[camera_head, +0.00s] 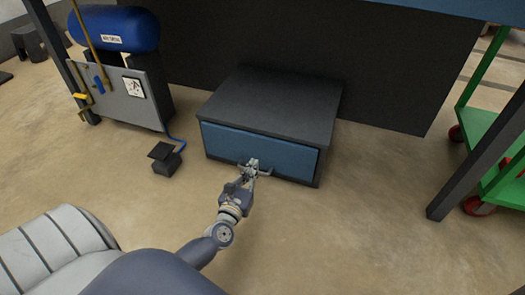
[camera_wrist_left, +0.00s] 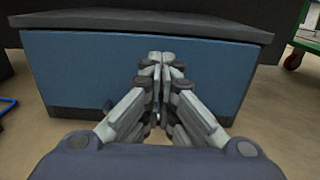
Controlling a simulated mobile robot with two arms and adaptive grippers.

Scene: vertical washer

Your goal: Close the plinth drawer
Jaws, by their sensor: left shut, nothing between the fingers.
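The plinth drawer has a blue front (camera_head: 285,153) in a dark grey low cabinet (camera_head: 275,100) on the floor. The blue front also fills much of the left wrist view (camera_wrist_left: 85,75). The drawer front looks about flush with the cabinet's frame; a small gap cannot be ruled out. My left gripper (camera_head: 253,164) is shut and empty, with its fingertips at the front's lower middle, near the handle (camera_head: 264,172). In the left wrist view the closed fingertips (camera_wrist_left: 162,58) point at the blue front; whether they touch it is unclear. My right gripper is not in view.
A blue tank (camera_head: 115,28) and a grey panel (camera_head: 135,95) stand at the left. A small black pedal (camera_head: 166,158) with a blue hose lies left of the cabinet. A green cart (camera_head: 498,130) with red wheels is at the right. The floor in front is clear.

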